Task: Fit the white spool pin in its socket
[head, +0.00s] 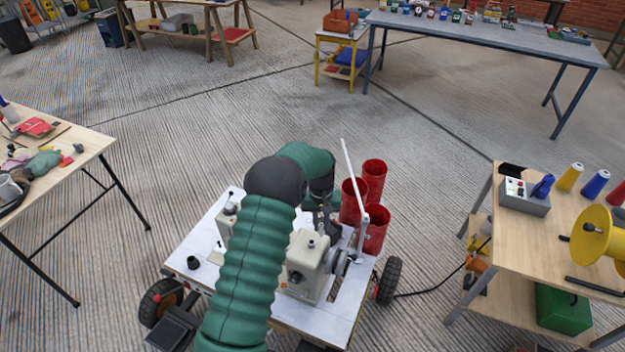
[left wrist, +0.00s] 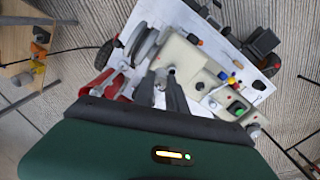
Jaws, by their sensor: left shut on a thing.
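A cream sewing machine (head: 312,262) stands on a white-topped wheeled cart (head: 345,318). It also shows in the left wrist view (left wrist: 188,62). My left gripper (head: 327,226) is over the machine's far side, partly hidden by my green arm. In the left wrist view its dark fingers (left wrist: 161,92) point at the machine top, close together, with a small pale piece between them, apparently the white spool pin (left wrist: 160,99). A small grey post (left wrist: 172,71) shows by the fingertips; I cannot tell whether it is the socket. My right gripper is not in view.
A tall white rod (head: 351,182) leans up beside the machine, close to red cups (head: 373,178). A bench with a yellow spool (head: 592,238) and thread cones stands at the right. Another table (head: 88,150) stands at the left. The floor between is clear.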

